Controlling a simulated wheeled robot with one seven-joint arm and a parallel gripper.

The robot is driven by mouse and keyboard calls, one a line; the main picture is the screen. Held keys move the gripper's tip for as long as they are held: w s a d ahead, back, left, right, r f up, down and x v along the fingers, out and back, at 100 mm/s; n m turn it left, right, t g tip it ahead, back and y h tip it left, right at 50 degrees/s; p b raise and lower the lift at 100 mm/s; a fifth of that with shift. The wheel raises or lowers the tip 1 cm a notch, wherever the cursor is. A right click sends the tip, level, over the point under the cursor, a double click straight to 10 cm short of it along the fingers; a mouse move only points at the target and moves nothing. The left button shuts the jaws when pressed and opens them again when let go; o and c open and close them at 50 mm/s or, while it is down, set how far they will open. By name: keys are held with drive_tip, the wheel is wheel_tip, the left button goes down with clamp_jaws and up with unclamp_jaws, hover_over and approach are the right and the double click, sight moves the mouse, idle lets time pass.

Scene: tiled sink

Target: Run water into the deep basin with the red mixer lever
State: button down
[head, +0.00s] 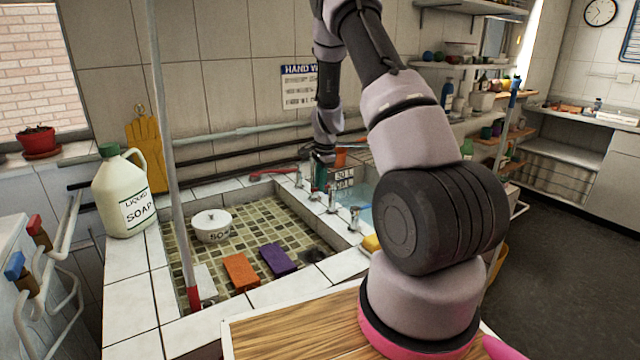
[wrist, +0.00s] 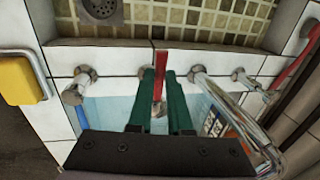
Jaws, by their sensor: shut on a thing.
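In the wrist view the red mixer lever (wrist: 160,72) stands between the two green fingers of my gripper (wrist: 159,76), which is shut on it. In the head view my gripper (head: 320,176) is at the divider between the two basins, and the lever is hidden there. The deep basin (head: 361,193) is pale blue and lies right of the divider, partly behind my arm. Its blue inside also shows below the fingers in the wrist view (wrist: 108,112). I cannot make out a stream of water.
Chrome taps stand on both sides of the lever, one left (wrist: 76,90) and others right (wrist: 200,76). The shallow tiled basin (head: 225,255) holds a white pot (head: 211,226), an orange block (head: 241,271) and a purple block (head: 278,260). A yellow sponge (wrist: 19,81) lies at the left.

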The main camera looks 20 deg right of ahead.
idle(0.9)
drive_tip(key=s+d+n+g+y, duration=0.1)
drive_tip(key=s+d+n, duration=0.3)
drive_tip(key=n, duration=1)
drive_tip(key=shift+d+g+y, duration=0.4)
drive_tip(key=shift+d, duration=0.2)
drive_tip(key=c, duration=0.8)
unclamp_jaws()
drive_tip(key=shift+c, duration=0.2)
drive_tip(key=shift+r, duration=0.1)
